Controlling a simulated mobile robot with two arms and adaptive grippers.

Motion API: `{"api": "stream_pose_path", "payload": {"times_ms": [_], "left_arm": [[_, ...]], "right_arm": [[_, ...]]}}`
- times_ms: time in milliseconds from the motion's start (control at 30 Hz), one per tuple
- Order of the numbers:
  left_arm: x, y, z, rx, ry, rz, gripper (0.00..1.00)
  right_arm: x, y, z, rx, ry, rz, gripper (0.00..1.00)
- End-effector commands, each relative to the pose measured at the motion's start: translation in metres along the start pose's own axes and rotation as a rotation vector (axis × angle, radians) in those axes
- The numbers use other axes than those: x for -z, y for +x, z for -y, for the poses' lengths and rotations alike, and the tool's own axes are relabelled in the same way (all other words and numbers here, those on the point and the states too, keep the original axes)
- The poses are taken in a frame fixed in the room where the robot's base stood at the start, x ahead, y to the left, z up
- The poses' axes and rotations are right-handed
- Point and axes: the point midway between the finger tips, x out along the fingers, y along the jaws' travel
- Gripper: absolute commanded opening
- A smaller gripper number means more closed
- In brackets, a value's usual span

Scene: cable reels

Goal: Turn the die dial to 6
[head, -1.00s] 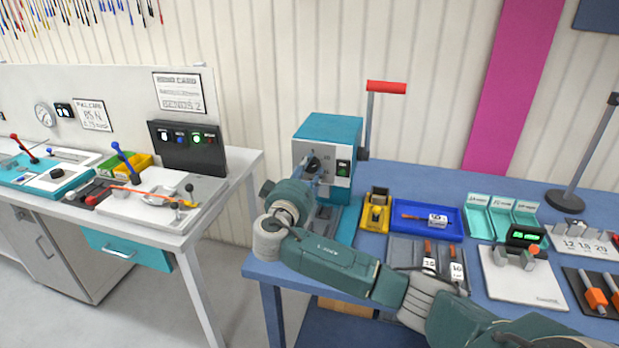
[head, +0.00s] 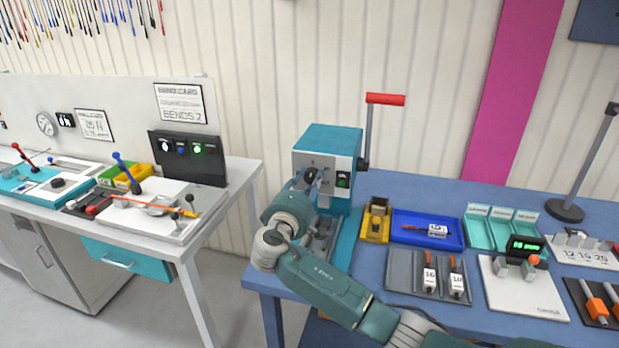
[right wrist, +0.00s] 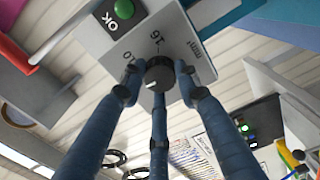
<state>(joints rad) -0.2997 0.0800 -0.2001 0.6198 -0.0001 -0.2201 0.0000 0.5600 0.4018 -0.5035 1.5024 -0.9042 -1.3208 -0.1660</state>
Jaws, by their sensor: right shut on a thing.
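The die dial is a black round knob (right wrist: 159,73) with a white mark, on the grey front plate of a teal machine (head: 328,139). In the right wrist view the numbers 16 and 10 show on the plate beyond the knob; no 6 can be made out. The white mark sits on the knob's lower left side, away from those numbers. My right gripper (right wrist: 160,82) is shut on the knob, with its fingers around it. In the head view my right gripper (head: 308,181) covers part of the dial. My left gripper is not in view.
A green OK light (head: 343,181) sits right of the dial. A crank with a red handle (head: 386,99) rises at the machine's right side. A yellow holder (head: 375,222), a blue tray (head: 413,240) and teal bins (head: 480,231) stand to the right on the blue table.

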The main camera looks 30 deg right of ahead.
Motion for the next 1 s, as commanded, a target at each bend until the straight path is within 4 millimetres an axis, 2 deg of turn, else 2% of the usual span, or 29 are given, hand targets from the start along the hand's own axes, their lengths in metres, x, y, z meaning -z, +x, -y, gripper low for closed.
{"api": "stream_pose_path", "payload": {"times_ms": [33, 300, 800, 833, 900, 1000], "left_arm": [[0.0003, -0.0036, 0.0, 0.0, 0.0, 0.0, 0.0], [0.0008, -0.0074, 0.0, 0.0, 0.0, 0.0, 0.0], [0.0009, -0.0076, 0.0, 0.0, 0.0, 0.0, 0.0], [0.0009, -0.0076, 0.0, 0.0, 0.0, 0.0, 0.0], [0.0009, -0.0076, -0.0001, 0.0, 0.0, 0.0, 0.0], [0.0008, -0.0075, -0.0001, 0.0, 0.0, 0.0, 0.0]], "right_arm": [[0.0039, -0.0007, -0.0057, -0.007, -0.018, -0.01, 0.05], [0.0044, -0.001, -0.0036, -0.006, -0.095, -0.011, 0.05], [0.0048, -0.0014, -0.0019, -0.005, -0.109, -0.013, 0.05], [0.0048, -0.0014, -0.0018, -0.005, -0.109, -0.013, 0.37], [0.0043, -0.0013, -0.0015, -0.004, -0.109, -0.011, 0.5], [0.0033, -0.001, -0.0007, -0.003, -0.11, -0.009, 0.5]]}}
